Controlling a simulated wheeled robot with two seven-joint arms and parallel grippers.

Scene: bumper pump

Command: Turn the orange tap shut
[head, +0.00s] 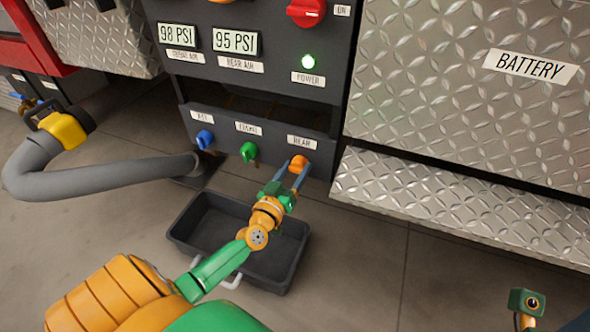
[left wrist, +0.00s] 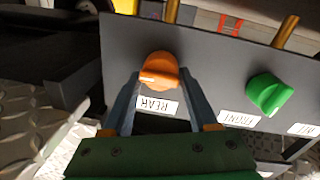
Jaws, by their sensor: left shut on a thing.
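The orange tap (head: 298,162) sits on the dark lower panel above a black tray, under the label REAR. My left gripper (head: 290,172) reaches it from the front and is shut on it. In the left wrist view the orange tap (left wrist: 159,70) is between the two blue-grey fingers of my left gripper (left wrist: 160,80), with a white line on its face. My right gripper (head: 524,310) shows only in part at the lower right, away from the panel, and its fingers cannot be made out.
A green tap (head: 249,152) and a blue tap (head: 204,139) sit left of the orange one. A black tray (head: 190,240) lies on the floor below. A grey hose (head: 100,180) runs at left. A metal step (head: 450,205) juts out at right.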

